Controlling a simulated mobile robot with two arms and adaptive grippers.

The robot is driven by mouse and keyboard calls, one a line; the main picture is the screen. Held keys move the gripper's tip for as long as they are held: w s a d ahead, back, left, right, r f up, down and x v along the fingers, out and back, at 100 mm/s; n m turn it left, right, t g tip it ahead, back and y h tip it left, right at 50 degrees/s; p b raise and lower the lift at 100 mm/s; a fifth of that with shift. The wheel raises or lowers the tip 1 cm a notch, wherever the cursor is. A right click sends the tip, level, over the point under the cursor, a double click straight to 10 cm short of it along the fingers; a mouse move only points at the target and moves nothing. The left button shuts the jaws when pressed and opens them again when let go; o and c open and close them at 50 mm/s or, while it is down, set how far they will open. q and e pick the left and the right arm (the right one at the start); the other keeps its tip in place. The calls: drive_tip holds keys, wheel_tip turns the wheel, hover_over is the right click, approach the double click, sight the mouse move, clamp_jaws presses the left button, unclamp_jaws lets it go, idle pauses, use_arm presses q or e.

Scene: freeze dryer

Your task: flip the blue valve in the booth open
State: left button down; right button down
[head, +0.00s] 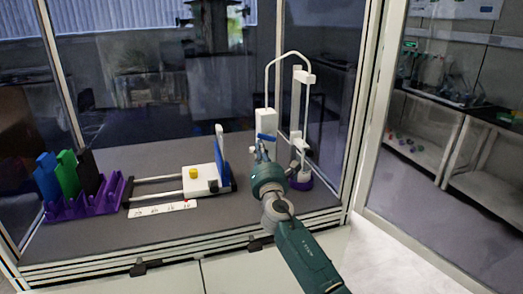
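A small blue part, apparently the blue valve (266,137), shows at the lower front of a white upright block inside the booth. A white tube rises from this block and arches over to a white stand on the right. My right gripper (262,150), on a teal arm coming from the bottom, is right at the blue valve and partly covers it. Whether they touch, and whether the fingers are open or shut, is too small to tell. My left gripper is not in view.
A white stand (297,110) with a purple base is close on the right of my gripper. On the left are a white device (200,181) with a yellow knob and a purple rack (88,205) with coloured pieces. Booth frame posts (362,110) bound the right side.

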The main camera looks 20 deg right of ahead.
sight(263, 135)
drive_tip(key=shift+r+m+g+h+p, duration=0.25)
drive_tip(key=shift+r+m+p, duration=0.25)
drive_tip(key=shift+m, duration=0.65)
drive_tip(key=shift+r+m+g+h+p, duration=0.2)
drive_tip(key=shift+r+m+p, duration=0.2)
drive_tip(key=shift+m, duration=0.8)
drive_tip(key=shift+r+m+g+h+p, duration=0.25)
drive_tip(key=shift+r+m+p, duration=0.25)
drive_tip(key=shift+m, duration=0.65)
drive_tip(key=shift+d+r+m+g+p, duration=0.2)
drive_tip(key=shift+r+m+p, duration=0.2)
drive_tip(key=shift+m, duration=0.5)
drive_tip(key=shift+d+r+m+g+p, duration=0.1)
drive_tip(key=shift+r+m+g+p, duration=0.2)
drive_tip(key=shift+m, duration=0.6)
drive_tip(key=shift+d+r+m+p, duration=0.1)
drive_tip(key=shift+r+m+p, duration=0.1)
drive_tip(key=shift+m+p, duration=0.25)
drive_tip(key=shift+d+r, duration=0.2)
drive_tip(key=shift+d, duration=0.05)
